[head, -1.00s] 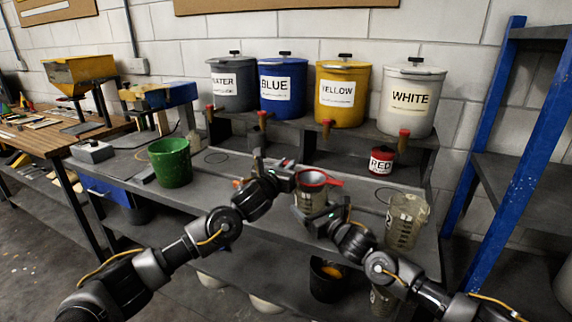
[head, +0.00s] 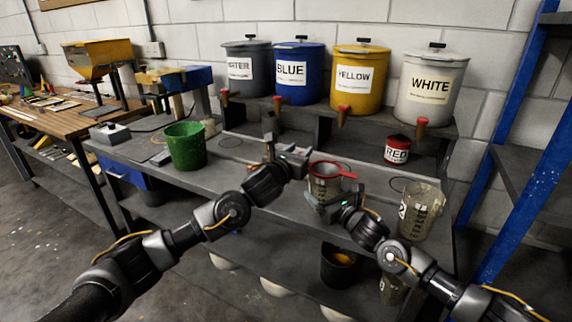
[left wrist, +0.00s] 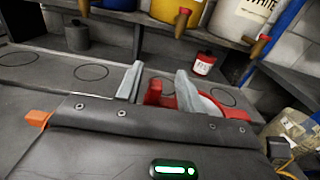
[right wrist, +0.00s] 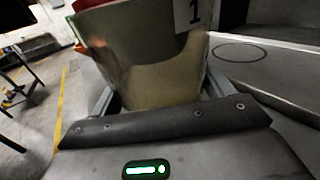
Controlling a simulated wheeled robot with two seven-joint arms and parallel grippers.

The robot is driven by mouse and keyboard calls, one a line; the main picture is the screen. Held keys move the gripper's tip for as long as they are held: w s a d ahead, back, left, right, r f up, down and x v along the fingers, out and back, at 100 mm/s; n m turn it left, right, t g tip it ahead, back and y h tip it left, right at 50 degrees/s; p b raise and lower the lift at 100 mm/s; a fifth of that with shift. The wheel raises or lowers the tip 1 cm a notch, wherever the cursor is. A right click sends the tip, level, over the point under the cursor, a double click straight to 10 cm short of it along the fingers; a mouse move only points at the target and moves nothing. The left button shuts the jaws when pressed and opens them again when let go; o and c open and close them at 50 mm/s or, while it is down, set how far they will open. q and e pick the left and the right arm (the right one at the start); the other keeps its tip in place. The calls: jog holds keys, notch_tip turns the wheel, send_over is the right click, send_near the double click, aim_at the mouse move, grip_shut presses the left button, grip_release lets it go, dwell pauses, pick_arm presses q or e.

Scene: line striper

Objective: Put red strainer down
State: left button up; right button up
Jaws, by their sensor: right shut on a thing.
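The red strainer (head: 327,170) sits on the mouth of a clear measuring cup (head: 325,189), its handle pointing right. The cup also shows in the right wrist view (right wrist: 150,65), with a "1" label. My right gripper (head: 333,207) is shut on this cup at the bench front. My left gripper (head: 289,150) is open, left of the strainer. In the left wrist view, red parts of the strainer (left wrist: 155,92) show between and beyond its spread fingers. I cannot tell whether they touch it.
A second measuring cup (head: 421,212) stands at the right and a small red can (head: 397,150) behind. A green bucket (head: 186,146) stands left. Labelled paint buckets with taps line the raised shelf (head: 375,122). Bare bench with marked circles (head: 231,142) lies left of my left gripper.

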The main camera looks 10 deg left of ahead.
pick_arm(q)
jog(key=v, duration=1)
jog(key=shift+s, duration=0.2)
jog(key=shift+a+r, duration=0.1)
